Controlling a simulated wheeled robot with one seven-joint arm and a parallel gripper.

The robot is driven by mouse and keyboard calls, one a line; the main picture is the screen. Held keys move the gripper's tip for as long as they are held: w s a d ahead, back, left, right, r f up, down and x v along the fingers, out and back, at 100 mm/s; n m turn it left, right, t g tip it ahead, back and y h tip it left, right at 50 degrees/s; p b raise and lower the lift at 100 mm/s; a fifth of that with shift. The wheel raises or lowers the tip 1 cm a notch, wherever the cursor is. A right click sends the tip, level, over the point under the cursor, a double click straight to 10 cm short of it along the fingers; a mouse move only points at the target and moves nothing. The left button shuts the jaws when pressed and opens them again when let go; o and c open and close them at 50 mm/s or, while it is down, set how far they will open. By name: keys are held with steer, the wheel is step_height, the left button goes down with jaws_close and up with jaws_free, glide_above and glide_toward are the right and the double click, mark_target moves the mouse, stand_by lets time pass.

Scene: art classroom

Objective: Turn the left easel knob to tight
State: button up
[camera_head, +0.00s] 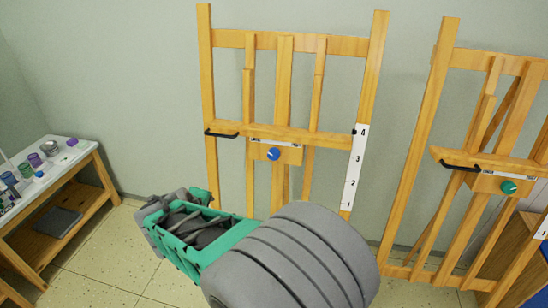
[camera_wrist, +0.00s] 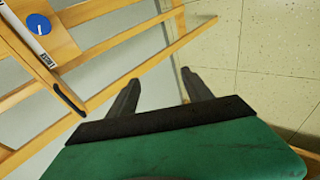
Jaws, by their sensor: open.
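The left easel (camera_head: 284,90) is wooden and stands against the wall. Its blue round knob (camera_head: 273,154) sits on a wooden block below the crossbar, with a white pointer line. A white label strip is just above it; its small lettering is hard to read. The knob also shows in the wrist view (camera_wrist: 38,24) at the upper left, with its pointer line visible. My gripper (camera_wrist: 160,78) has its two dark fingers apart with nothing between them. It is away from the knob and not touching it. In the head view it is low and left of the knob, its fingertips unclear.
A second easel (camera_head: 440,130) with a green knob (camera_head: 508,187) stands at the right. A black handle (camera_head: 221,135) sticks out at the left of the crossbar. A table (camera_head: 75,158) with paint jars is at the far left. Tiled floor (camera_head: 110,255) is clear between.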

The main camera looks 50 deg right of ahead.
steer(key=d+n+h, duration=0.4)
steer(key=d, duration=0.6)
steer(key=n+h, duration=0.7)
steer(key=n, duration=0.4)
glide_toward(273, 155)
steer(key=x, duration=0.8)
steer(key=shift+d+f+p, duration=0.1)
steer(key=shift+d+p, duration=0.05)
steer(key=shift+p, duration=0.25)
jaws_close()
